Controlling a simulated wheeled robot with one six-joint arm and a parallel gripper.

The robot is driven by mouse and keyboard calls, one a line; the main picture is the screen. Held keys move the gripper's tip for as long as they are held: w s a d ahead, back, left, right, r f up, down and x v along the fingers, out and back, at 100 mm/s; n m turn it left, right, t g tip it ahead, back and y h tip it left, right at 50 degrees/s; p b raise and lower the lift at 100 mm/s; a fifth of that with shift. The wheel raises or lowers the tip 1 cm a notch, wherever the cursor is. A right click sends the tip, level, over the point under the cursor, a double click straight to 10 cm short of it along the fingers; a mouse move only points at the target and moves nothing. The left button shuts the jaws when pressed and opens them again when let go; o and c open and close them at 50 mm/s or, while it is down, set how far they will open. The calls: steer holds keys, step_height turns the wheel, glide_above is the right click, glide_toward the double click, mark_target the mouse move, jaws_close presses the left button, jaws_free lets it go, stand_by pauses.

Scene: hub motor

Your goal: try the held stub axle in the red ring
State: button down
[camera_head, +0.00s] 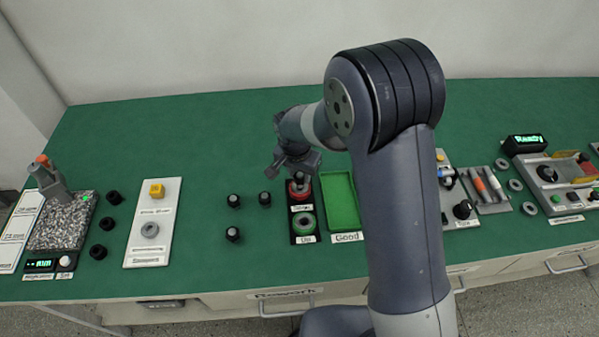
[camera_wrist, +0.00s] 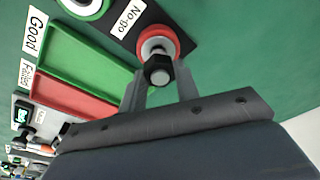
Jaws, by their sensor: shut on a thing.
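My gripper (camera_head: 294,172) is over the black gauge plate, and in the wrist view its two fingers (camera_wrist: 158,82) are shut on the stub axle. The axle shows a dark hexagonal end (camera_wrist: 158,70) and a pale round part behind it. The red ring (camera_wrist: 172,35) lies right behind the axle, beside the "No-go" label. In the head view the red ring (camera_head: 299,190) is directly below the gripper, partly hidden. The axle lines up closely with the ring. I cannot tell whether its end is inside the ring or just above it.
A green ring (camera_head: 305,222) sits nearer on the same plate. A green tray (camera_head: 341,204) labelled "Good" is to its right; a red tray (camera_wrist: 75,102) shows beyond it in the wrist view. Several dark parts (camera_head: 233,201) stand on the green table to the left.

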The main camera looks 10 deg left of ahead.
steer(key=shift+f+b, duration=0.45)
steer(key=shift+f, duration=0.15)
stand_by(1.1)
steer(key=shift+r, duration=0.1)
steer(key=shift+r+p, duration=0.35)
steer(key=shift+r, duration=0.35)
steer(key=shift+r+p, duration=1.05)
steer(key=shift+r, duration=0.95)
